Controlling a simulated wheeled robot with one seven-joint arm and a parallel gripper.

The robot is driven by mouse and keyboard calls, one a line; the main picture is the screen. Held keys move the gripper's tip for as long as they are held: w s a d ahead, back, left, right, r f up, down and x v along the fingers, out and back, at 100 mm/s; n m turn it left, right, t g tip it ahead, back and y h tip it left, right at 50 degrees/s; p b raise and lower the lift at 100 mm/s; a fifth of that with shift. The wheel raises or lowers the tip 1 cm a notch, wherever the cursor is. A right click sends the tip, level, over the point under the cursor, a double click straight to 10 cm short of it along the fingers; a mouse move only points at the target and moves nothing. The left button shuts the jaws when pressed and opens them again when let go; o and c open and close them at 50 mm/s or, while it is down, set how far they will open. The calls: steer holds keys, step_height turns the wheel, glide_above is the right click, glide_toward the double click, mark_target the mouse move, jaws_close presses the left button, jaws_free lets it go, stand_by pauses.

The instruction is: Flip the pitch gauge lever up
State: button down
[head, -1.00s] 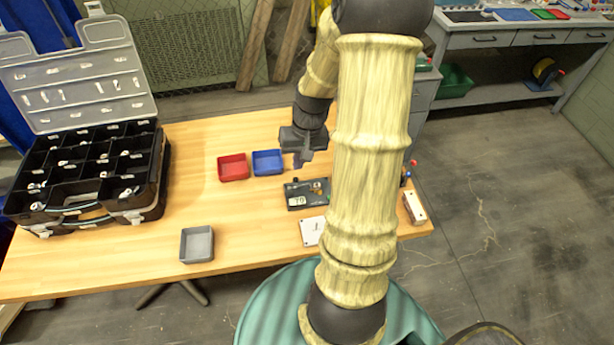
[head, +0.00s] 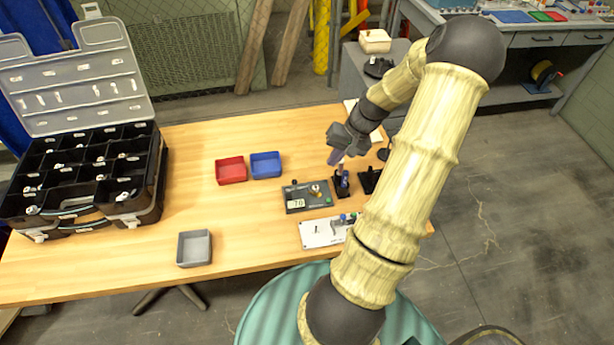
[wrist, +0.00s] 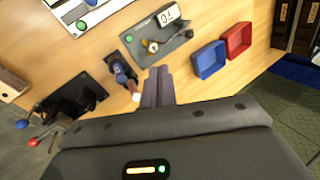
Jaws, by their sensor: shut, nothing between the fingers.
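My gripper (head: 335,158) is shut and empty, fingers pointing down above the right part of the table. In the wrist view its fingers (wrist: 158,86) are together, just beside a small upright dark-and-blue fixture with a pale tip (wrist: 124,75) on a black base. That fixture also shows in the head view (head: 341,184), just below and right of the fingertips. I cannot tell whether they touch. A dark grey panel (head: 294,205) has a white number display, a brass-coloured knob and a green button. No readable label shows which part is the pitch gauge lever.
A white panel (head: 313,236) lies nearer, partly behind my arm. Another black fixture (head: 369,180) stands right of the upright one. Red (head: 231,170) and blue (head: 266,165) trays lie to the left, a grey tray (head: 195,248) nearer. An open black organizer (head: 150,185) fills the left end.

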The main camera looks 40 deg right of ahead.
steer(key=shift+f, duration=0.15)
steer(key=p+x, duration=0.1)
steer(key=x, duration=0.9)
steer(key=shift+p, duration=0.3)
steer(key=shift+w+a+r+p, duration=0.1)
steer(key=shift+w+a+p, duration=0.25)
steer(key=shift+w+a, duration=0.35)
steer(key=shift+w+a+r+p, duration=0.1)
steer(key=shift+w+a+p, duration=0.3)
steer(key=shift+a, duration=0.5)
steer(key=shift+w+r, duration=0.1)
